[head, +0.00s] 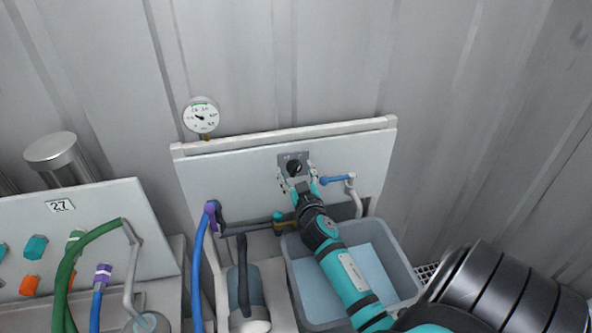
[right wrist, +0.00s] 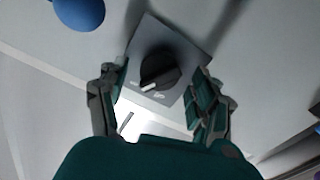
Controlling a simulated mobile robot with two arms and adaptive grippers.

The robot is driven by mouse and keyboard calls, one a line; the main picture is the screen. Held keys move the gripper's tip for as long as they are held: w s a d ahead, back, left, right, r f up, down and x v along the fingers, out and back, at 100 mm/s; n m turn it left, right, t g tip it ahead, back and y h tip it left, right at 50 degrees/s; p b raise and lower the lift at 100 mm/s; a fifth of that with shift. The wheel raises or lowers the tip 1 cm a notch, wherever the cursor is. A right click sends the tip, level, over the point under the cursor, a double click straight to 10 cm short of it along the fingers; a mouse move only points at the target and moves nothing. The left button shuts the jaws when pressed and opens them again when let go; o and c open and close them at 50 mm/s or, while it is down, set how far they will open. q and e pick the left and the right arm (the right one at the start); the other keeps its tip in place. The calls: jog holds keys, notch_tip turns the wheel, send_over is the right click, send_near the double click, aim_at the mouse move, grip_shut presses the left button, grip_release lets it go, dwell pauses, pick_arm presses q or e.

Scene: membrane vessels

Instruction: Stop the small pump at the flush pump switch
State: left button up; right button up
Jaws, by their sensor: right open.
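The flush pump switch (head: 294,167) is a black rotary knob on a grey square plate, on the light panel in the head view. In the right wrist view the knob (right wrist: 158,70) has a white pointer mark toward its lower left; the plate's lettering is too small to read. My right gripper (head: 298,178) is at the switch. In the right wrist view its open fingers (right wrist: 163,92) stand on either side of the knob, with space between each finger and the knob. The small pump (head: 245,290) appears to be the grey-blue cylinder below the panel. My left gripper is not in view.
A blue-handled valve (head: 337,180) sits just right of the switch. A grey bin of pale liquid (head: 402,268) stands below my right arm. A pressure gauge (head: 201,116) rises above the panel's left end. A blue hose (head: 198,265) and green hose (head: 70,262) are at left.

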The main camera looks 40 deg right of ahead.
jog(key=shift+w, duration=0.2)
jog(key=shift+c, duration=0.2)
jog(key=c, duration=1.1)
jog(key=shift+c, duration=0.2)
jog(key=shift+n, duration=0.3)
jog(key=n, duration=1.1)
jog(key=shift+n, duration=0.3)
